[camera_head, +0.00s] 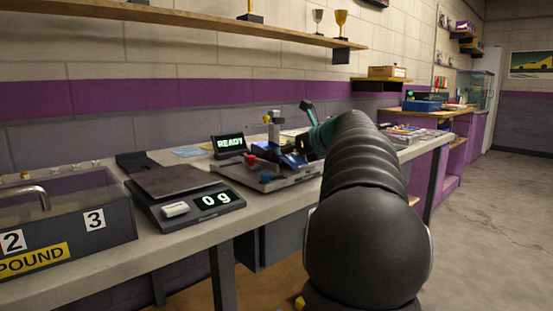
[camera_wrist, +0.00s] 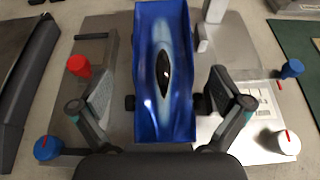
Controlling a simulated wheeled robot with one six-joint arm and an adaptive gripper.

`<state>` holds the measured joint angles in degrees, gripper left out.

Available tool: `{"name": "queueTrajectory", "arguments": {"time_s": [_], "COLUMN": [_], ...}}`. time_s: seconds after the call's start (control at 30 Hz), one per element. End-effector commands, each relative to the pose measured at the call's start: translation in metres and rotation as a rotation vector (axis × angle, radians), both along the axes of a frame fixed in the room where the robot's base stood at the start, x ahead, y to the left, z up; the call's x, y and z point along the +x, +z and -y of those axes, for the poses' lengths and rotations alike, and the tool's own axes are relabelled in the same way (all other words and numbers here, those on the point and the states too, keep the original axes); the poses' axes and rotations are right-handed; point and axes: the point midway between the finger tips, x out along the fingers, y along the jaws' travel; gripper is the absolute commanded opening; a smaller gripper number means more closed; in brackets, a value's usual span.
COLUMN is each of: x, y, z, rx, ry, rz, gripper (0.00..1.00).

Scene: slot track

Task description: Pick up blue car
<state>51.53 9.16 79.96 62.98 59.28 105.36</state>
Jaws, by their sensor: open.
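The blue car (camera_wrist: 165,75) shows in the wrist view from above, long and blue with a pale stripe and a dark oval cockpit. It rests on a grey plate fixture (camera_wrist: 115,35) on the bench. My gripper (camera_wrist: 164,95) is open, with one finger on each side of the car's near half. A gap shows between each finger and the car's sides. In the head view the blue car (camera_head: 291,160) is small and partly hidden by my arm and the fixture parts.
Red (camera_wrist: 79,66), blue (camera_wrist: 47,148) and white (camera_wrist: 287,143) knobs stand around the plate. A scale (camera_head: 185,195) reading 0 g is left of the fixture, with a READY display (camera_head: 229,143) behind. A grey numbered bin (camera_head: 75,225) stands at far left.

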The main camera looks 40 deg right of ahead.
Motion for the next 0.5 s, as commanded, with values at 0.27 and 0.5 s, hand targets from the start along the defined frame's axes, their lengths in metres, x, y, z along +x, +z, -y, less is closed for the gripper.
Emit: {"name": "queueTrajectory", "arguments": {"time_s": [0.27,0.5], "x": [0.036,0.043], "y": [-0.012,-0.014], "z": [0.000,0.000], "rx": [0.002,0.001], "ry": [0.002,0.000], "rz": [-0.001,0.000], "gripper": [1.00,1.00]}}
